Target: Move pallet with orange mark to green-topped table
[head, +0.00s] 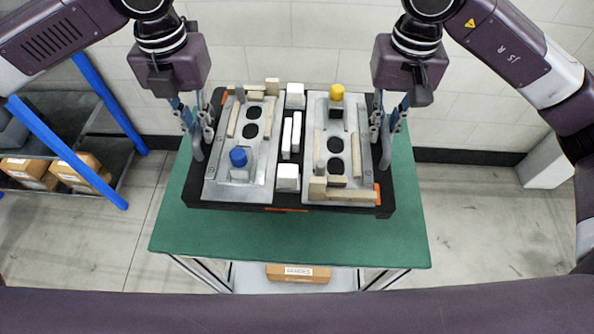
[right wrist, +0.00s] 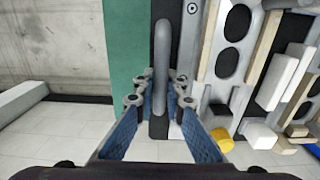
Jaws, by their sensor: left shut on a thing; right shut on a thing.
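The black pallet (head: 230,205) carries two grey fixture plates and has orange marks (head: 286,209) on its front edge and right front corner. It is over the middle of the green-topped table (head: 300,235); whether it rests on the top or hangs just above, I cannot tell. My left gripper (head: 198,130) is shut on the pallet's left grey handle (head: 197,148). My right gripper (head: 388,130) is shut on the right grey handle (head: 386,150). In the right wrist view, the handle (right wrist: 162,50) passes between the blue-padded fingers (right wrist: 160,88).
The plates hold a blue cylinder (head: 238,157), a yellow cylinder (head: 336,92), and several beige and white blocks. A blue-framed shelf (head: 90,120) with cardboard boxes (head: 80,172) stands at left. A box (head: 298,272) lies under the table. A white wall is behind.

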